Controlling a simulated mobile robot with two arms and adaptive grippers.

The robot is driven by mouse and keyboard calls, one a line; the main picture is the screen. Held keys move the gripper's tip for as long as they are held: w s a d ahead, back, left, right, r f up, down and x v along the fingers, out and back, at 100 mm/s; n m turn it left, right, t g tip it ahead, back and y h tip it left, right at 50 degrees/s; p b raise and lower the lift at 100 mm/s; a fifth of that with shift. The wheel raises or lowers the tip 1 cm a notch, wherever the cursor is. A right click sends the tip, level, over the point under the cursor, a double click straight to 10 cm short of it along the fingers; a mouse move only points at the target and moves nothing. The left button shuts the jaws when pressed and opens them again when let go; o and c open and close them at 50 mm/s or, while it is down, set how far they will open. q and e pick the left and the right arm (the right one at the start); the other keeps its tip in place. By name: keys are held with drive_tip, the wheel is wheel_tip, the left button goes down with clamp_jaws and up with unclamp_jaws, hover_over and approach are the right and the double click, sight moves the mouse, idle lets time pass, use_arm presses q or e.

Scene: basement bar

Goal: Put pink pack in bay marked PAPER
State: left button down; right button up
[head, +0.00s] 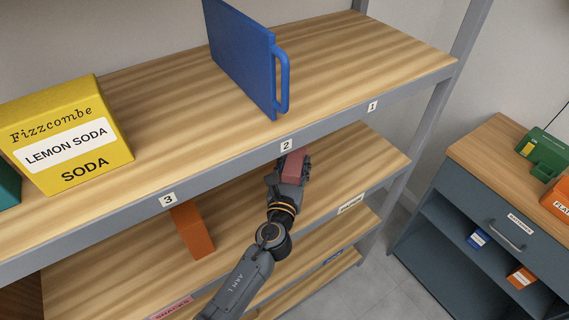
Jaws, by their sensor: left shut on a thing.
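The pink pack (295,164) is in my left gripper (290,174), which is shut on it. Both are just below the front edge of the top shelf, under the tag marked 2, over the second shelf (365,150). The gripper hides part of the pack, and I cannot tell whether the pack touches the shelf. A cream label (350,204) on the second shelf's front edge is too small to read surely. My right gripper is not in view.
An orange upright piece (192,230) stands on the second shelf, left of my arm. The top shelf (160,90) holds a yellow LEMON SODA box (66,135) and a blue panel with a handle (243,58). A blue-grey cabinet (480,215) stands at right.

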use_arm(q)
drive_tip(key=shift+a+f, duration=0.1)
drive_tip(key=c, duration=0.8)
unclamp_jaws()
drive_tip(key=shift+s+d, duration=0.3)
drive_tip(key=shift+o, duration=0.7)
drive_tip(key=shift+d, duration=0.1)
drive_tip(key=s, duration=0.4)
drive_tip(key=shift+s+a, duration=0.3)
drive_tip(key=shift+a, duration=0.1)
drive_tip(key=b, duration=0.1)
approach(293, 177)
drive_tip(key=shift+w+d, duration=0.15)
drive_tip(key=shift+w, duration=0.7)
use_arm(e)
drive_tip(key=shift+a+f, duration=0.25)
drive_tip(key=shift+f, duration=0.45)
